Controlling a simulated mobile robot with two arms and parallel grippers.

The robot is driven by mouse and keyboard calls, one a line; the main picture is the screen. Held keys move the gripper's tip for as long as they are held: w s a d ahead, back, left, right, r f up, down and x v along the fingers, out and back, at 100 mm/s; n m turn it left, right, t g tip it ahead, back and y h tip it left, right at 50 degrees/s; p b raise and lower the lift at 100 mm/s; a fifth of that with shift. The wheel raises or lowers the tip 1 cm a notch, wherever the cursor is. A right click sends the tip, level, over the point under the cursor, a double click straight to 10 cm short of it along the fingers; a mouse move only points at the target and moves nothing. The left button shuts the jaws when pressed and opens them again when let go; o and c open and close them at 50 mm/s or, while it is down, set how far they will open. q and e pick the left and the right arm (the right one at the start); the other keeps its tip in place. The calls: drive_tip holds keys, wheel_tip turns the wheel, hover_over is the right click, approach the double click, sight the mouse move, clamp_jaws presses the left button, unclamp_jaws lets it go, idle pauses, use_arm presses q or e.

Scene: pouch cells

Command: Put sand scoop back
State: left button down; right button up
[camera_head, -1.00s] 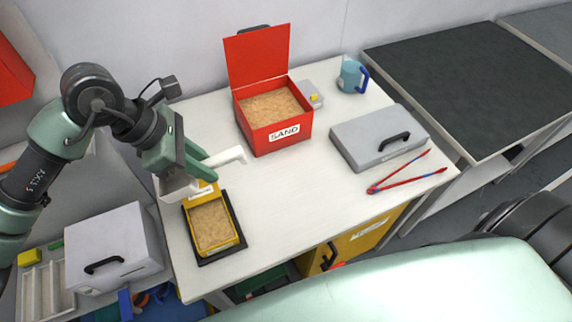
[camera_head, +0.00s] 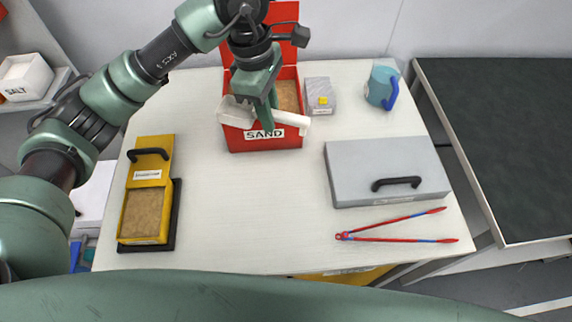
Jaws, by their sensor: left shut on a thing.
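The white sand scoop (camera_head: 238,113) is in my left gripper (camera_head: 268,122), which is shut on it. The scoop is held over the front of the red SAND box (camera_head: 285,143), with its handle end pointing right past the box's front edge. The box's red lid stands open at the back, partly hidden behind my left arm. Sand (camera_head: 289,95) shows inside the box, to the right of the gripper. I cannot tell whether the scoop touches the box's rim. My right gripper is not in view.
The table's middle is clear.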

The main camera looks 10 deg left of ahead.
use_arm(q)
drive_tip(key=p, duration=0.3)
hover_over(275, 173)
drive_tip(key=f, duration=1.3)
drive_tip(key=shift+a+f, duration=0.25)
drive_tip(key=shift+f, duration=0.7)
wheel_tip(275, 173, down, 3)
drive_tip(key=shift+f+p, duration=0.2)
drive_tip(key=shift+p, duration=0.1)
drive_tip(key=shift+f, duration=0.3)
drive_tip(key=shift+f, duration=0.2)
drive_tip(key=c, duration=1.3)
unclamp_jaws()
